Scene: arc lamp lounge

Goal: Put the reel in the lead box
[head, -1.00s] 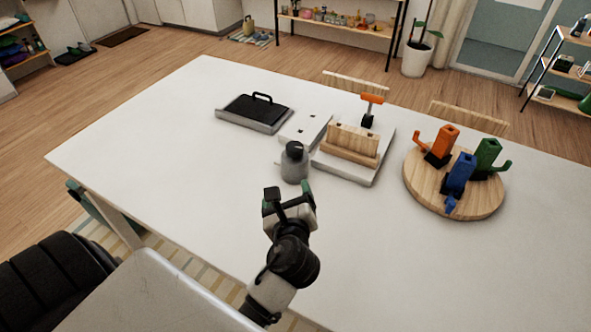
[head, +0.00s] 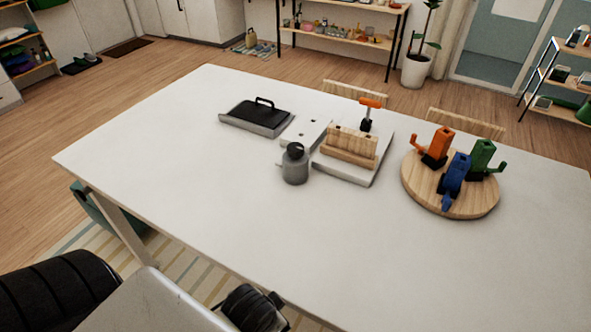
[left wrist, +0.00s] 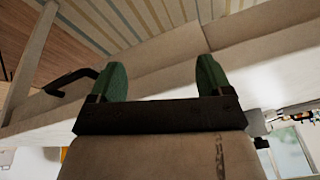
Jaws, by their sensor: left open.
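No thing in view can be made out for sure as the reel or the lead box. A low grey box (head: 242,123) with a black handled lid (head: 262,110) lies at the back left of the white table. A grey rounded jar-like thing (head: 295,168) with a dark top stands upright near the middle. My left gripper is open and empty in the left wrist view (left wrist: 162,78), its green fingertips apart. In the head view only a dark part of my left arm shows at the bottom edge, short of the table. My right gripper is not in view.
A white plate with holes (head: 303,132) lies by the jar. A white board (head: 352,176) bears a wooden block (head: 350,144) and an orange-handled tool (head: 370,103). A round wooden board (head: 465,208) bears orange, blue and green pieces. The table's front and left are clear.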

